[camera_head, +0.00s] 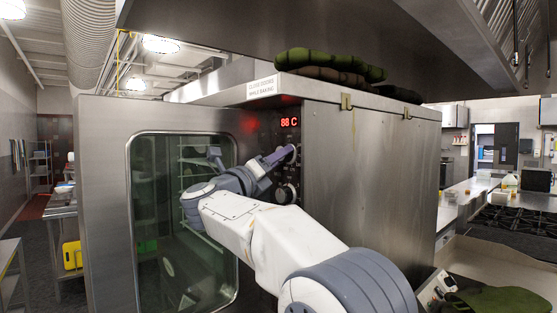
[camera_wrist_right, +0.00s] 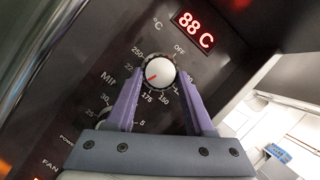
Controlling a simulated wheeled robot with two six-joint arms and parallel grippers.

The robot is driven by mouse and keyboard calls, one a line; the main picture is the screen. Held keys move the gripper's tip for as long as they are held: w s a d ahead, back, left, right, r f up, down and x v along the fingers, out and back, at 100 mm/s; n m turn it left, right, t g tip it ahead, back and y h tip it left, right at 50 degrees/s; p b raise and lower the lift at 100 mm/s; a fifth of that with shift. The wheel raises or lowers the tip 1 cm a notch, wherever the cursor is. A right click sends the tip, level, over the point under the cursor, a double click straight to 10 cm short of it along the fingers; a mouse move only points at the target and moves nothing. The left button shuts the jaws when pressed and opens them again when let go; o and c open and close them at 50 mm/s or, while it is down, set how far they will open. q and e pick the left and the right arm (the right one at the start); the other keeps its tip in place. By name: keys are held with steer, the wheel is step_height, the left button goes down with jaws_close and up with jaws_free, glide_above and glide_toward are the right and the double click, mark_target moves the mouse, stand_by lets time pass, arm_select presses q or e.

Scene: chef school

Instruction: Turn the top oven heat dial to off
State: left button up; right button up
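The top oven heat dial (camera_wrist_right: 160,72) is a round pale knob with a dark rim on the dark control panel (camera_wrist_right: 90,60). Its red mark points to the lower left, near the temperature numbers. The OFF label (camera_wrist_right: 180,48) sits to its upper right. My right gripper (camera_wrist_right: 159,70) has its purple fingers on both sides of the dial, open around it; firm contact cannot be made out. In the head view the right gripper (camera_head: 283,156) reaches the panel below the red display and partly covers the dial. My left gripper is not in view.
The red display (camera_head: 289,122) reads 88 C. A lower dial (camera_head: 285,193) sits under the top one. The glass oven door (camera_head: 182,220) stands left of the panel, with a steel side wall (camera_head: 360,175) to the right. Green cloth-like rolls (camera_head: 325,63) lie on top.

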steer(key=o, duration=0.4)
steer(key=shift+c, duration=0.2)
steer(key=shift+a, duration=0.1)
steer(key=b+v, duration=0.5)
steer(key=v, duration=0.5)
steer(key=shift+s, duration=0.15)
